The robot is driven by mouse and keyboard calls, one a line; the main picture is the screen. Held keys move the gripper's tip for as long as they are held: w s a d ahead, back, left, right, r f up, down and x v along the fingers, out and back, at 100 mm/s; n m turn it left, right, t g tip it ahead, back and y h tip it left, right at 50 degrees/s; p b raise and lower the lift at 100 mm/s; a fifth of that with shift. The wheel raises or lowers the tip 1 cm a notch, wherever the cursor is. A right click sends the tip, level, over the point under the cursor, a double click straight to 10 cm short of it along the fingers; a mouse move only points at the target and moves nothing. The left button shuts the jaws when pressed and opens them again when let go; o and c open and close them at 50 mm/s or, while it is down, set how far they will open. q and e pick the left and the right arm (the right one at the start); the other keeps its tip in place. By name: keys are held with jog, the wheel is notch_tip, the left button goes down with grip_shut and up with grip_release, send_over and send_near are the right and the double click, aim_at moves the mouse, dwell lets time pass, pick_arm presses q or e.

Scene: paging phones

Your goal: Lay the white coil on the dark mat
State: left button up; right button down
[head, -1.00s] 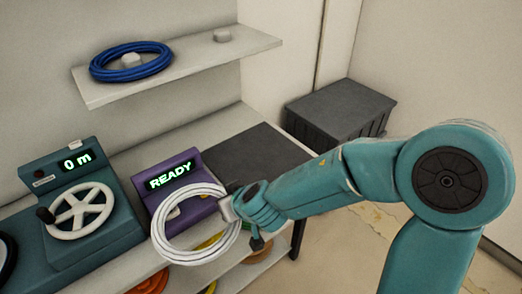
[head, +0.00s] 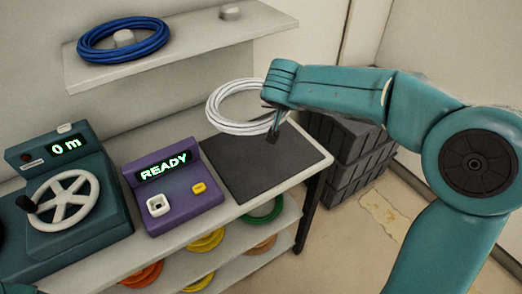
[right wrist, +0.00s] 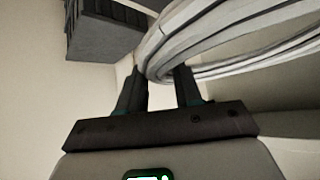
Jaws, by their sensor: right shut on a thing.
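The white coil (head: 236,127) is held in my right gripper (head: 274,122), over the back part of the dark mat (head: 262,172). My right gripper is shut on the coil's right side. In the right wrist view, the white strands (right wrist: 215,35) pass between the two fingers (right wrist: 163,88). The coil looks roughly level and seems to be above the mat; the exact gap is hard to tell. The dark mat lies flat on the bench's right end, and its front part is bare. My left gripper is not in view.
A purple device (head: 172,190) reading READY stands left of the mat. A teal machine (head: 75,200) with a white handwheel is further left. A dark crate (head: 350,150) stands right of the bench. Coloured coils lie below.

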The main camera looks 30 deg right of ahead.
jog(key=shift+w+d+r+m, duration=0.25)
jog(key=shift+w+r+m, duration=0.05)
jog(key=shift+m, duration=0.1)
jog(key=shift+d+f+g+h+b, duration=0.1)
jog(key=shift+f+g+h+b, duration=0.15)
jog(key=shift+g+h+b, duration=0.05)
notch_tip(320, 180, down, 19)
jog(key=shift+f+b, duration=0.15)
jog(key=shift+b, duration=1)
jog(key=c, duration=0.8)
grip_release()
jog(key=b+v, duration=0.1)
jog(key=v, duration=1.1)
jog(key=shift+s, duration=0.1)
